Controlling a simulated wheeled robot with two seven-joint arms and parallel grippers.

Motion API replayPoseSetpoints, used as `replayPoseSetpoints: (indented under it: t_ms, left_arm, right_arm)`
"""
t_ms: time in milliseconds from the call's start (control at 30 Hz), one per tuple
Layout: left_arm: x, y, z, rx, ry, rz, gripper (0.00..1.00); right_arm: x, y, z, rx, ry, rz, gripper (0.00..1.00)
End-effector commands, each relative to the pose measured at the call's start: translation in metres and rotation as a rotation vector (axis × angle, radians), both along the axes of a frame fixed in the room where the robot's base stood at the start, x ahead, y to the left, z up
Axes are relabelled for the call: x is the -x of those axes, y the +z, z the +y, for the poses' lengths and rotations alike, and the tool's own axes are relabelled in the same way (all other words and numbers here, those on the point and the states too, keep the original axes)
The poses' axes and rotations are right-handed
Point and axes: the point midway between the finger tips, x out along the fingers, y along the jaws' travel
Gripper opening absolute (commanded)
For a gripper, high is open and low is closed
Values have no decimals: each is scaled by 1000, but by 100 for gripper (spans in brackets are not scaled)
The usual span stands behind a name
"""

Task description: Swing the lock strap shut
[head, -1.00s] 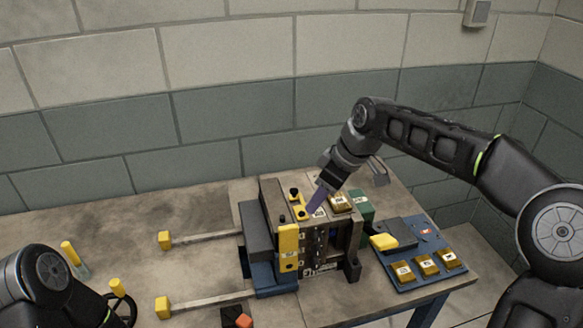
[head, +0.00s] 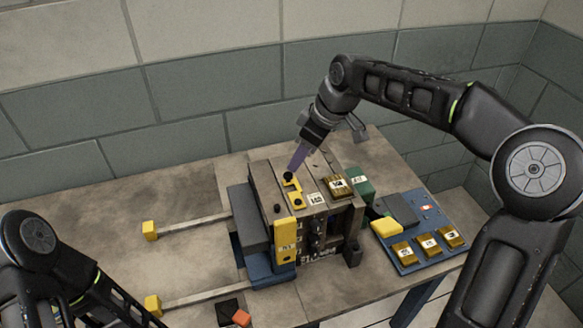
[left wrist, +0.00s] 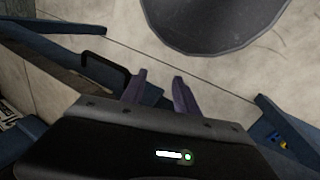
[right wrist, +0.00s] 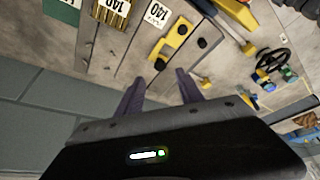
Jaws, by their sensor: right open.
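The lock strap (head: 294,190) is a short yellow bar on top of the mould block (head: 262,180). It has a black knob (head: 288,176) at its far end and a dark round piece at its near end. A separate black stud (head: 277,208) stands beside it. In the right wrist view the strap (right wrist: 174,42) lies just beyond the fingers, clear of the stud (right wrist: 202,43). My right gripper (head: 292,168) is open, its purple fingertips close by the far knob; contact cannot be told. My left gripper (left wrist: 159,76) is open and empty; its fingers are outside the head view.
A yellow upright plate (head: 285,240) is on the block's front. Two rods with yellow ends (head: 151,230) reach left. A blue panel (head: 428,238) with brass blocks and a yellow-ended handle (head: 386,227) lies right. A brick wall stands behind. The table's left part is mostly clear.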

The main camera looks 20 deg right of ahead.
Motion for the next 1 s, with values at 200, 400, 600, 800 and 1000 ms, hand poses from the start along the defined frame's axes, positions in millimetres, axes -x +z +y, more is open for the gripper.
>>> replayPoseSetpoints:
  t_ms: [200, 400, 600, 800, 1000]
  left_arm:
    - [1, 7, 0, -2, 1, 3, 36]
    - [1, 11, 1, -3, 2, 4, 36]
    - [2, 11, 1, -3, 2, 4, 36]
    - [2, 11, 1, -3, 2, 4, 36]
    - [1, 11, 1, -3, 2, 4, 36]
  right_arm:
    - [-8, -31, 10, -1, 2, 3, 44]
    - [-14, -53, 17, -1, 1, 1, 44]
    - [-16, -59, 18, 0, -1, 0, 44]
    - [-16, -59, 18, 0, -1, -1, 40]
    - [-16, -58, 18, 0, 0, -1, 23]
